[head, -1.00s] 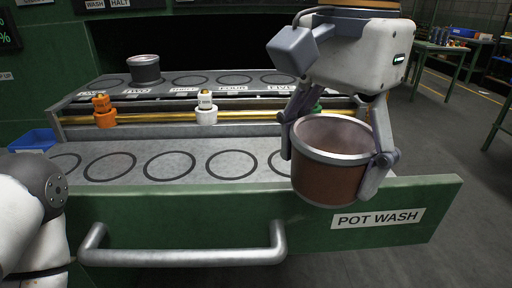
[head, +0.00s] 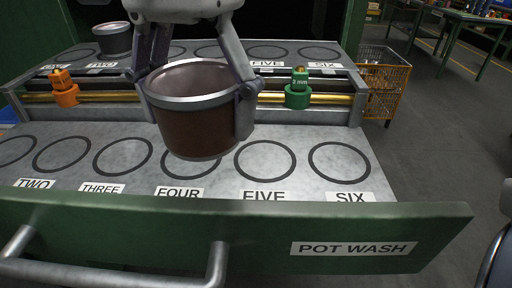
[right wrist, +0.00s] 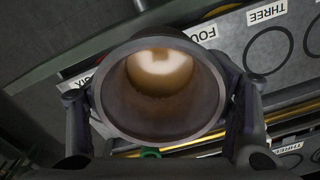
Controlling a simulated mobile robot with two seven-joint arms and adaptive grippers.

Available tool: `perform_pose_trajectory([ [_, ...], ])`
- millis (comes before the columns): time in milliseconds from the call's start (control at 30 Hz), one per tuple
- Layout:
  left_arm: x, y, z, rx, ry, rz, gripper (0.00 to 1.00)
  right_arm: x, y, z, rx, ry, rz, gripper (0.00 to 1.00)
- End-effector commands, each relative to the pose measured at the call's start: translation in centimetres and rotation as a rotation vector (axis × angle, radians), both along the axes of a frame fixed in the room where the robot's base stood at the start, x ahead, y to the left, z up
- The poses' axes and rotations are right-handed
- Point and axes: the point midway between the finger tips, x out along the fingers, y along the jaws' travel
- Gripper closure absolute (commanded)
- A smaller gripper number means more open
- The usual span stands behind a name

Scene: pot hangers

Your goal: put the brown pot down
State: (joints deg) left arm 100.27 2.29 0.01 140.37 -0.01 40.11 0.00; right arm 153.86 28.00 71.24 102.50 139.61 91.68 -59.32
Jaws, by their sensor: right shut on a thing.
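The brown pot (head: 198,130), with a grey metal rim, is upright over the front row of the drawer tray (head: 330,190). My right gripper (head: 197,112) is shut on it, one finger on each side. In the head view the pot covers part of the ring marked FOUR (head: 180,193). I cannot tell whether its base touches the tray. The right wrist view looks down into the empty pot (right wrist: 160,90), with both fingers of my right gripper (right wrist: 160,105) at its sides. My left gripper is not in view.
Front rings FIVE (head: 264,161) and SIX (head: 339,163) are bare. Behind run a brass rail with an orange collar (head: 64,92) and a green collar (head: 298,92). The green drawer front (head: 240,235) borders the near side.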

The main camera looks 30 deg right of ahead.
Motion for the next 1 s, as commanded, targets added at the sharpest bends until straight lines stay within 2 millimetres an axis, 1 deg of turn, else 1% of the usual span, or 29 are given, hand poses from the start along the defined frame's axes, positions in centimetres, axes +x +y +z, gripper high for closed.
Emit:
perform_pose_trajectory([
  [267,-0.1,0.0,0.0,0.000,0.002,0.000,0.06,4.0,-7.6,-3.9,0.003,0.005,-0.007,0.63],
  [300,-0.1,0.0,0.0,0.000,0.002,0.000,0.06,4.4,-8.3,-5.0,0.001,0.007,-0.004,0.63],
  [400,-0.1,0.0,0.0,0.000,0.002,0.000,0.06,5.2,-9.8,-7.1,0.001,0.005,-0.003,0.63],
  [500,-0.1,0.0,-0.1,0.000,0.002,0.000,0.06,5.7,-10.6,-8.3,0.001,0.003,-0.001,0.63],
  [667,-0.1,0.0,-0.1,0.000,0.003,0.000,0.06,6.3,-11.7,-9.7,0.001,0.003,-0.002,0.63],
  [800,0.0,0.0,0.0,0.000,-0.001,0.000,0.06,6.3,-11.7,-12.4,-0.001,0.003,0.001,0.63],
  [867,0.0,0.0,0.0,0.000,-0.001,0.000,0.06,6.3,-11.6,-12.7,0.000,0.000,0.000,0.63],
  [1000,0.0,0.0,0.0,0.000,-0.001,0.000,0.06,6.3,-11.6,-12.7,0.001,-0.001,-0.001,0.63],
])
